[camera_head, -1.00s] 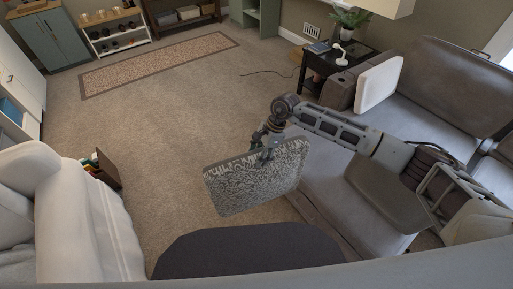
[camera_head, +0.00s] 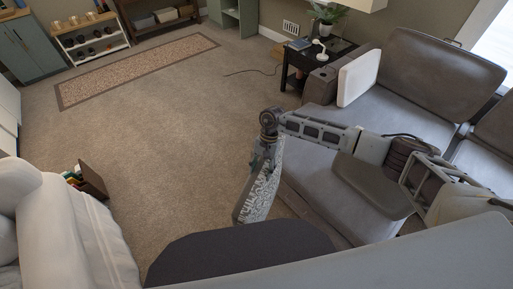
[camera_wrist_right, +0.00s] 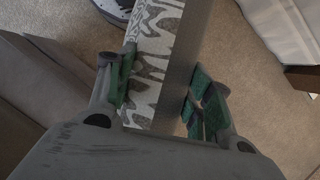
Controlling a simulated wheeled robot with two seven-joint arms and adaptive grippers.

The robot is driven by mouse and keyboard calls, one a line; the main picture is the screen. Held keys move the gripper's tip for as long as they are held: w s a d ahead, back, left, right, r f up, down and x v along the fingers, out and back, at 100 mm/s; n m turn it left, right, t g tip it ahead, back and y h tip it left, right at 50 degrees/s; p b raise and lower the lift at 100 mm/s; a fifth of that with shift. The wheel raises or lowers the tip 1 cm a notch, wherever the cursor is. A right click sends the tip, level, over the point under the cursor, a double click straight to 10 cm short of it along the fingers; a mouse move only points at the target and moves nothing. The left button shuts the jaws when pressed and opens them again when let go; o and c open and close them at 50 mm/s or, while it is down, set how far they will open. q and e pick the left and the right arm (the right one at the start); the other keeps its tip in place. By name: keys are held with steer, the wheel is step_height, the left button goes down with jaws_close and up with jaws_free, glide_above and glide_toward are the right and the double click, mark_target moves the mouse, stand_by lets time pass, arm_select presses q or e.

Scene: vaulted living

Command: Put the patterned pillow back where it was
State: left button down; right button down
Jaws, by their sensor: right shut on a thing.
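The patterned pillow (camera_head: 262,190) is grey and white and hangs in the air below my right gripper (camera_head: 265,158), in front of the grey sofa. It is seen nearly edge-on in the head view. In the right wrist view the pillow (camera_wrist_right: 158,60) runs up between the green-padded fingers of my right gripper (camera_wrist_right: 160,92), which is shut on its edge. The grey leather sofa (camera_head: 395,108) stands at the right, with a white cushion (camera_head: 358,77) upright against its far arm. My left gripper is not in view.
A black side table (camera_head: 310,62) with a plant and white lamp stands beyond the sofa. A white sofa (camera_head: 70,235) is at the left, with a box of books (camera_head: 88,180) beside it. Open carpet (camera_head: 180,130) lies between, with a patterned rug (camera_head: 140,70) behind.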

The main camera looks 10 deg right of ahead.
steer(key=s+d+f+n+h, duration=0.2)
steer(key=d+f+n, duration=0.3)
steer(key=d, duration=0.6)
steer(key=shift+s+f+n+g, duration=0.3)
steer(key=shift+s+n+g, duration=0.1)
steer(key=shift+s+n, duration=0.4)
steer(key=shift+w+d+r, duration=0.1)
steer(key=shift+w+r, duration=0.05)
steer(key=shift+r, duration=0.05)
